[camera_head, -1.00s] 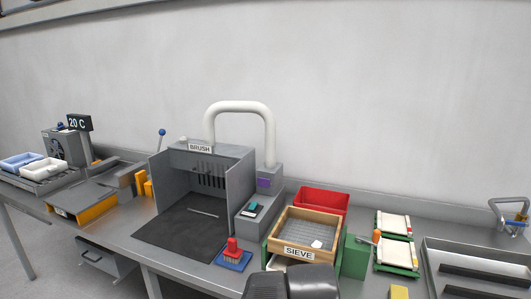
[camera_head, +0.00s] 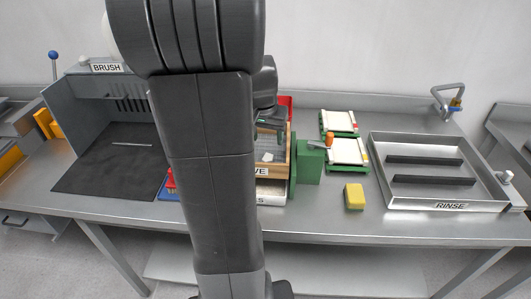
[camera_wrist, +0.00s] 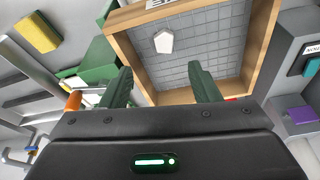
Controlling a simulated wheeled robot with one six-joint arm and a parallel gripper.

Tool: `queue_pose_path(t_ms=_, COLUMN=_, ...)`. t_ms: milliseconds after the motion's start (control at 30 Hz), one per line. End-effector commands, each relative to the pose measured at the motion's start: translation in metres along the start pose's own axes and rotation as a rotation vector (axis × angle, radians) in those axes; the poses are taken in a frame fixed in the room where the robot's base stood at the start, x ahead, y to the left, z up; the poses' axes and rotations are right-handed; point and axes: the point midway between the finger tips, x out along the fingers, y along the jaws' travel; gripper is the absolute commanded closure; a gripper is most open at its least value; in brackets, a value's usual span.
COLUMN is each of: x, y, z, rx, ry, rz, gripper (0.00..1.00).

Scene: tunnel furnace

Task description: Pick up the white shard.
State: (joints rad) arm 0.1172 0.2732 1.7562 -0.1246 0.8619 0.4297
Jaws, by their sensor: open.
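The white shard (camera_wrist: 163,40) lies on the grey mesh of the wooden sieve (camera_wrist: 251,52), near the side that bears the label, in the wrist view. In the head view the shard (camera_head: 267,157) shows as a small pale piece inside the sieve (camera_head: 286,160), just right of my arm. My gripper (camera_wrist: 160,78) has two green fingers set wide apart, with nothing between them. It hangs above the sieve, and the shard shows beyond the fingertips, apart from them. In the head view my arm hides the sieve's left part and most of the gripper.
A green block (camera_head: 309,163) stands right of the sieve, with an orange-knobbed tool (camera_head: 329,140) by white-topped green trays (camera_head: 347,151). A yellow sponge (camera_head: 354,196) lies in front. The rinse tray (camera_head: 436,205) is at right. The brush booth (camera_head: 78,120) is at left.

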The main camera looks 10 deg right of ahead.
Motion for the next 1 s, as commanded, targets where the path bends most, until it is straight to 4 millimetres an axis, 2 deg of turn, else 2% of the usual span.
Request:
queue_pose_path(t_ms=100, x=0.024, y=0.000, z=0.001, rx=0.000, ry=-0.005, rz=0.002, gripper=0.44)
queue_pose_path(t_ms=200, x=0.037, y=0.000, z=0.001, rx=0.000, ry=-0.004, rz=0.002, gripper=0.44)
queue_pose_path(t_ms=500, x=0.054, y=-0.001, z=0.000, rx=0.000, ry=-0.002, rz=0.000, gripper=0.44)
queue_pose_path(t_ms=800, x=0.089, y=-0.005, z=-0.002, rx=-0.001, ry=-0.003, rz=0.001, gripper=0.44)
queue_pose_path(t_ms=1000, x=0.100, y=-0.005, z=-0.002, rx=-0.001, ry=-0.001, rz=-0.001, gripper=0.44)
